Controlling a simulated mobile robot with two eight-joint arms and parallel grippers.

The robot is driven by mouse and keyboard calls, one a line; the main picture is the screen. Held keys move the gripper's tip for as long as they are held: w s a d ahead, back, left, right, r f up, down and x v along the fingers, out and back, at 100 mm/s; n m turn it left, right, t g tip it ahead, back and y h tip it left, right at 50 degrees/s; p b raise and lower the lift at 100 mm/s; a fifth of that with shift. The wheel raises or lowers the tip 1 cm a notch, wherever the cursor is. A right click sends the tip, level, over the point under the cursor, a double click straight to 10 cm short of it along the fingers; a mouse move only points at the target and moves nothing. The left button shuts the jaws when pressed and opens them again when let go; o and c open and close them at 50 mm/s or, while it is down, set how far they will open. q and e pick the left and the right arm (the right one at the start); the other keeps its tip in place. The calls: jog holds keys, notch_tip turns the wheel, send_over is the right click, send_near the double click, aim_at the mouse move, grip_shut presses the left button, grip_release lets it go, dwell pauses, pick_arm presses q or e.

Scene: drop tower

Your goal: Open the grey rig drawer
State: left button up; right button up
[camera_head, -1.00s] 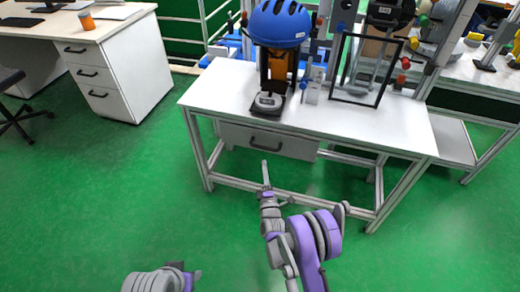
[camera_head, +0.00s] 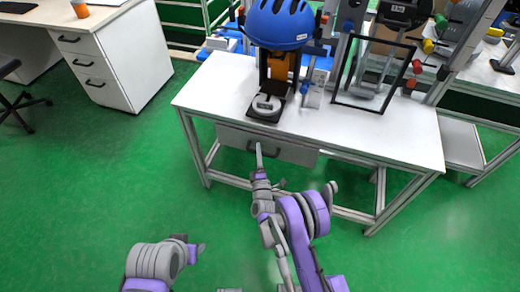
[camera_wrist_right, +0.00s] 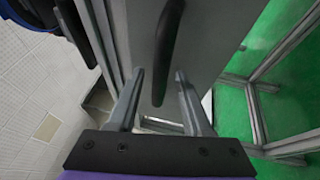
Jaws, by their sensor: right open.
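The grey rig drawer (camera_head: 295,152) hangs under the white tabletop of the workbench, and its front looks flush with the frame in the head view. Its dark bar handle (camera_wrist_right: 170,40) runs lengthwise in the right wrist view. My right gripper (camera_head: 258,148) is at the drawer front and covers part of the handle in the head view. In the right wrist view its two fingers (camera_wrist_right: 159,80) stand apart, with the handle's near end between them and no clear contact.
The workbench (camera_head: 215,90) carries a blue helmet (camera_head: 280,22) on a rig and a black frame (camera_head: 372,72). A white drawer cabinet (camera_head: 115,65) stands at the left. The green floor before the bench is clear apart from my arms.

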grip_shut()
dwell(1.4)
